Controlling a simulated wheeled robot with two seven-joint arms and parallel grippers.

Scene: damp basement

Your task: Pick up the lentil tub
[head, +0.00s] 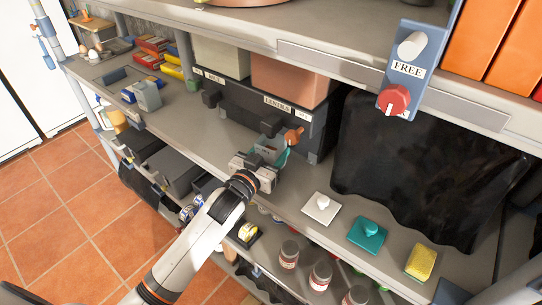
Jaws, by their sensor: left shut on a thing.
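The lentil tub (312,131) is the dark bin with a "LENTILS" label on its upper front and a salmon-coloured block showing above it. It stands at the back of the middle shelf, beside a similar dark bin labelled "RICE" (237,98). My left gripper (269,146) is at the tub's front, just below the label, by a dark handle-like piece. It is shut on what seems to be that front handle; the fingers hide the exact contact. A small teal piece and an orange knob show right beside the fingers. My right gripper is not in view.
White (321,210), teal (368,237) and yellow (421,263) knobbed pieces lie on the shelf to the right. A black cloth (420,170) hangs behind them. An upper shelf (340,62) overhangs the tub. Jars (320,276) stand below.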

